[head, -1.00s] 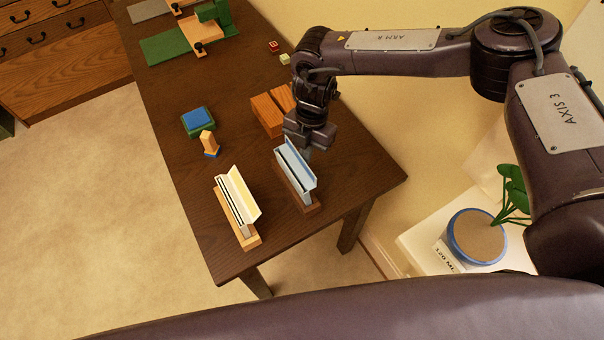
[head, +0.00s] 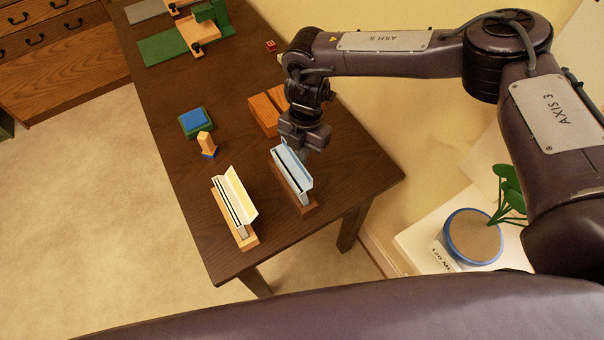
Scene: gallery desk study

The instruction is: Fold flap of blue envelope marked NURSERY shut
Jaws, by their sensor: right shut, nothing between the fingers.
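The blue envelope (head: 292,171) stands in a wooden holder (head: 307,209) near the right edge of the desk. Its flap sticks up and outward, with a dark gap along the opening. No NURSERY marking can be read from here. My right gripper (head: 303,153) is shut and empty, right at the envelope's far end; I cannot tell whether it touches the flap. A cream envelope (head: 236,201) with its flap standing open sits in a second wooden holder (head: 249,242) to the left. My left gripper is out of view.
A wooden block (head: 265,113) stands just behind my right gripper. A stamp (head: 206,144) and a blue-topped pad (head: 195,121) lie at the desk's left side. A potted plant (head: 473,238) stands on a white surface at right. Bare desk (head: 230,80) lies farther back.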

